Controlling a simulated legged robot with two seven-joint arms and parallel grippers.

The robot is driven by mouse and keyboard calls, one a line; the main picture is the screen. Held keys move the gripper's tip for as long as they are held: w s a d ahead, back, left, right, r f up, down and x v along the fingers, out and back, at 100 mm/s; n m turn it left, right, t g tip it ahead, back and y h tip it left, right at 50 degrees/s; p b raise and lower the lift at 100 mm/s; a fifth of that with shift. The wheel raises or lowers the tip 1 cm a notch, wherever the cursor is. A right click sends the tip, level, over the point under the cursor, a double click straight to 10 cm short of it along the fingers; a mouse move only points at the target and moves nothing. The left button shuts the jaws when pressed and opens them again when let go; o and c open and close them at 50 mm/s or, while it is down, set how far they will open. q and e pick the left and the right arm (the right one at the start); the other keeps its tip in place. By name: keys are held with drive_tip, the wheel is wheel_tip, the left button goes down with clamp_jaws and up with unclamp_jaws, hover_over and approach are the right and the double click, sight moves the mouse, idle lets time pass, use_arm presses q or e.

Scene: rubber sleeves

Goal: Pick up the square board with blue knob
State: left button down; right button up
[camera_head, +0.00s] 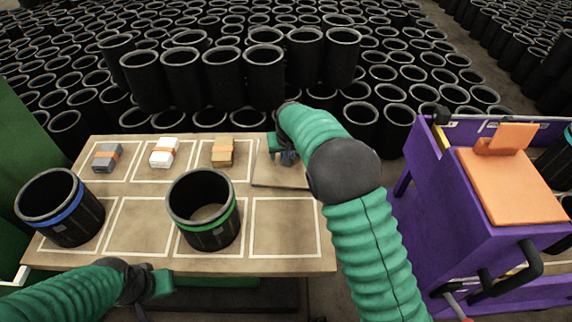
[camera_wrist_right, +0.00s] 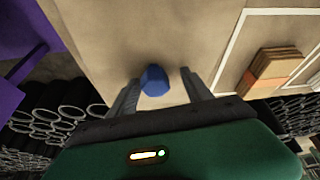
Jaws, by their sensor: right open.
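The square board (camera_head: 285,177) is tan and lies flat at the table's far right, in the back row. My right arm partly covers it in the head view. Its blue knob (camera_wrist_right: 154,80) shows clearly in the right wrist view. My right gripper (camera_wrist_right: 160,76) is open, with one finger on each side of the knob; I cannot tell whether they touch it. It also shows over the board in the head view (camera_head: 287,156). My left gripper (camera_head: 150,287) is low at the front left, apart from the board; its jaw opening is unclear.
The table (camera_head: 145,262) has white-outlined cells. A blue-banded black sleeve (camera_head: 75,225) and a green-banded one (camera_head: 208,228) stand on it. Several banded stacks (camera_head: 222,152) lie in the back row. A purple cart (camera_head: 460,240) stands right.

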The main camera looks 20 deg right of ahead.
drive_tip(key=shift+r, duration=0.1)
drive_tip(key=shift+c, duration=0.7)
drive_tip(key=shift+d, duration=0.45)
drive_tip(key=c, duration=0.7)
clamp_jaws()
use_arm(q)
drive_tip(key=shift+d, duration=0.15)
use_arm(e)
drive_tip(key=shift+a, duration=0.2)
